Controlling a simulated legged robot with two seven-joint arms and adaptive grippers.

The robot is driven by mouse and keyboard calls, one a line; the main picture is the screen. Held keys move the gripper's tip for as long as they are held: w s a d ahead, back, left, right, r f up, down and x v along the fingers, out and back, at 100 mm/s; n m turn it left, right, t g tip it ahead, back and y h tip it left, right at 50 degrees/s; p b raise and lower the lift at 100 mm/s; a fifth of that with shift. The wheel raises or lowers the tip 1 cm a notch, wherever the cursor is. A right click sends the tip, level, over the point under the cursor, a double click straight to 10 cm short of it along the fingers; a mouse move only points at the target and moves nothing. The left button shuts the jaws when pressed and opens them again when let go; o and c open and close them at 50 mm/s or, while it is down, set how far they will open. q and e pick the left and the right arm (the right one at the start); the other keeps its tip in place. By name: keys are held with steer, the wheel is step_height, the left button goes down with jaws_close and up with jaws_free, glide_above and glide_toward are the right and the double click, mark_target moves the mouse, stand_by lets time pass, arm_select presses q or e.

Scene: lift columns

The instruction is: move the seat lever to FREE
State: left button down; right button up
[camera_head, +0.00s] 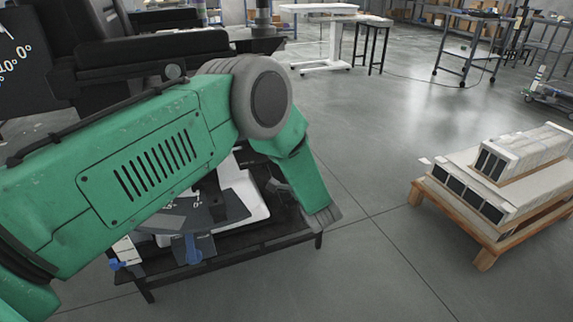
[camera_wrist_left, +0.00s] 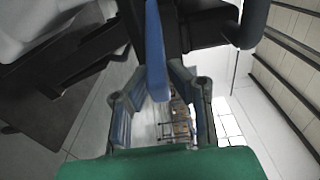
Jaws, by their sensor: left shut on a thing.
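My left arm (camera_head: 150,165), green, crosses the head view from the left and bends down over a low black stand. Its gripper is mostly hidden there behind the arm. In the left wrist view my left gripper (camera_wrist_left: 157,82) is shut on a blue lever (camera_wrist_left: 154,45), a long narrow bar between the two fingers. Black parts lie around the lever. No FREE mark is readable, and I cannot tell the lever's setting. My right gripper is in neither view.
The black stand (camera_head: 245,256) carries a white and dark device with a degree scale and a blue handle (camera_head: 193,246). A wooden pallet (camera_head: 487,256) with white boxed units (camera_head: 480,190) stands at the right. The floor between them is clear.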

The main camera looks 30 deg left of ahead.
arm_select(q)
steer(key=shift+w+a+n+g+y, duration=0.1)
steer(key=shift+w+n+g+y, duration=0.15)
steer(key=shift+n+g+y, duration=0.05)
stand_by(0.4)
steer(key=c, duration=1.5)
jaws_free()
steer(key=shift+c, duration=0.2)
steer(key=shift+a+f, duration=0.1)
steer(key=v, duration=1.2)
